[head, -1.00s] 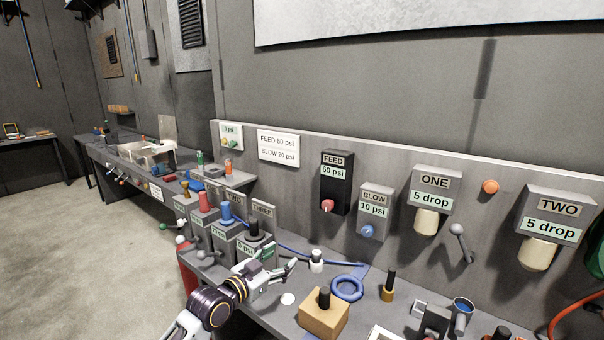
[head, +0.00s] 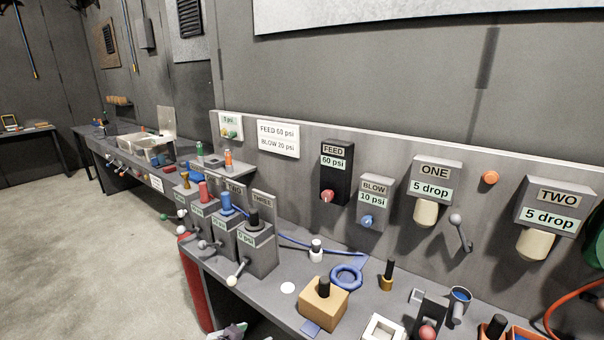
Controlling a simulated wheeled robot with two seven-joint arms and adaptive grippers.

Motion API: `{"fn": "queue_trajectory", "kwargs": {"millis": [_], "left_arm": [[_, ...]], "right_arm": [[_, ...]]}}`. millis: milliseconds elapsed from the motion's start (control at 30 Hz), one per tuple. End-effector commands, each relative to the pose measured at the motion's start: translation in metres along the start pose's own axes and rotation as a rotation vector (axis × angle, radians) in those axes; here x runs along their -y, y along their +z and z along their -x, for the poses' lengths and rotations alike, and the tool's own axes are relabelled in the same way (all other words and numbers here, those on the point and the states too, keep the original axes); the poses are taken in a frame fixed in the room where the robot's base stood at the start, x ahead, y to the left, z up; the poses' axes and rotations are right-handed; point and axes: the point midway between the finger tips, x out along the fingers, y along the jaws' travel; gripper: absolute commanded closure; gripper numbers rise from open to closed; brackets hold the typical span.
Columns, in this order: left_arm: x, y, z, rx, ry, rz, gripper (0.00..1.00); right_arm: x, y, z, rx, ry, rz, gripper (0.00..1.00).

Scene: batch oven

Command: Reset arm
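Only a small part of my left gripper (head: 232,332) shows at the bottom edge of the head view. It is below and in front of the bench (head: 208,277), apart from the things on it. Its fingers are mostly cut off, so I cannot tell its opening. My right gripper is not in view.
The box labelled THREE (head: 257,250) has a pale-knobbed lever (head: 232,281) jutting out over the bench's front edge. A tan block (head: 323,304) with a black peg and a blue ring (head: 346,278) lie to its right. Open floor (head: 90,270) is at left.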

Motion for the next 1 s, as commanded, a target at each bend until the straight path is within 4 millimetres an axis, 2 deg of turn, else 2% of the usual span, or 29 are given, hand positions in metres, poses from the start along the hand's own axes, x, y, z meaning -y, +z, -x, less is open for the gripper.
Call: {"fn": "queue_trajectory", "kwargs": {"millis": [33, 200, 400, 600, 1000], "left_arm": [[0.0, 0.015, 0.005, 0.039, -0.009, 0.02, 0.39], [0.002, 0.061, 0.025, 0.174, -0.051, 0.087, 0.39], [0.005, 0.106, 0.051, 0.31, -0.101, 0.157, 0.39], [0.005, 0.132, 0.069, 0.393, -0.133, 0.201, 0.39], [0.006, 0.168, 0.098, 0.51, -0.183, 0.266, 0.39]], "right_arm": [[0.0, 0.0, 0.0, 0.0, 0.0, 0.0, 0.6], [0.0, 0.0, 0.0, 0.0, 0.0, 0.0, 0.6], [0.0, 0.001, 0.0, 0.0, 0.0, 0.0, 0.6], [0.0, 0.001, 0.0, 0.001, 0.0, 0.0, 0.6], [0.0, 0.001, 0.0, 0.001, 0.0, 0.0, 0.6]]}}
